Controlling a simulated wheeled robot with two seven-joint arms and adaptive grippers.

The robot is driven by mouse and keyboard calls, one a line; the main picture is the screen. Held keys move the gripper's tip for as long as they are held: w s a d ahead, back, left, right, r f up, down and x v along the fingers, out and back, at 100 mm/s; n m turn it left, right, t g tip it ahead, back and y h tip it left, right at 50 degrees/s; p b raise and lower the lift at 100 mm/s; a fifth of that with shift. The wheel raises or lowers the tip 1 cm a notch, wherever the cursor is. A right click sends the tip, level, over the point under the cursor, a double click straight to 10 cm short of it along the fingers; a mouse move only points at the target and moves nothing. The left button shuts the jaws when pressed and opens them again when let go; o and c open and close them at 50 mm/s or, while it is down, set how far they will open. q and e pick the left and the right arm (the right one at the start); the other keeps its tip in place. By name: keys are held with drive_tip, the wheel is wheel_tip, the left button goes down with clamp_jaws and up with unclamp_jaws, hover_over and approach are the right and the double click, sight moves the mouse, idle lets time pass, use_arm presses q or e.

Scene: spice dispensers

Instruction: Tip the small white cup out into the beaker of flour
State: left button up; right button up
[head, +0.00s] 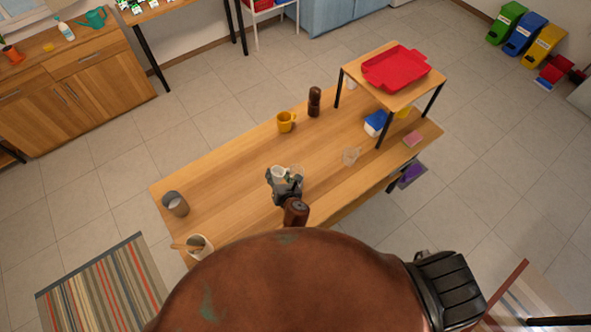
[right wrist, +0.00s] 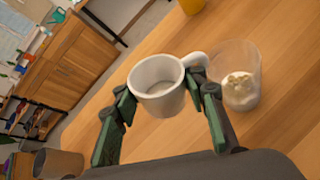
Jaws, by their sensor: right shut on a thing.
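The small white cup (right wrist: 158,90) is between the fingers of my right gripper (head: 284,182) and is held near upright, with its handle to the right in the right wrist view. The cup also shows in the head view (head: 278,172). What is inside the cup is not clear. The clear beaker of flour (right wrist: 241,88) stands on the table just right of the cup, with a pale heap in its bottom. In the head view the beaker (head: 297,170) is partly hidden by my gripper. My left gripper is out of view.
A yellow mug (head: 286,122) and a dark brown mill (head: 314,101) stand farther back on the wooden table. Another clear vessel (head: 350,156) stands to the right. A grey cup (head: 176,205) is at the left end. A raised shelf carries a red tray (head: 397,68).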

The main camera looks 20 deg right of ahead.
sight(283, 170)
drive_tip(key=shift+w+d, duration=0.1)
drive_tip(key=shift+d, duration=0.25)
drive_tip(key=shift+w+d+r+m+g+y+p, duration=0.2)
drive_tip(key=shift+d+r+m+y+p, duration=0.1)
drive_tip(key=shift+d+m+y, duration=0.2)
drive_tip(key=shift+w+d+r+m+g+y+p, duration=0.1)
drive_tip(key=shift+d+r+m+g+y+p, duration=0.15)
drive_tip(key=shift+d+m+y, duration=0.25)
drive_tip(key=shift+w+d+y, duration=0.1)
drive_tip(key=shift+d+y, duration=0.1)
drive_tip(key=shift+y, duration=0.2)
drive_tip(key=shift+d+r+m+y, duration=0.15)
drive_tip(key=shift+r+m+y, duration=0.15)
drive_tip(key=shift+m+y, duration=0.3)
drive_tip(key=shift+r+m, duration=0.1)
drive_tip(key=shift+m, duration=0.2)
drive_tip(key=shift+d+r+m+y+b, duration=0.1)
drive_tip(key=shift+r+m+y+b, duration=0.2)
drive_tip(key=shift+m+y, duration=0.25)
drive_tip(key=shift+r+m+g+y+b, duration=0.1)
drive_tip(key=shift+m+g+y+b, duration=0.25)
drive_tip(key=shift+y+b, duration=0.1)
drive_tip(key=shift+w+d+r+m+y+b, duration=0.1)
drive_tip(key=shift+d+r+m+y+b, duration=0.05)
drive_tip(key=shift+d+m+y+b, duration=0.2)
drive_tip(key=shift+w+d+r+m+y+b, duration=0.1)
drive_tip(key=shift+d+m+y+b, duration=0.05)
drive_tip(key=shift+d+m+b, duration=0.2)
idle(0.6)
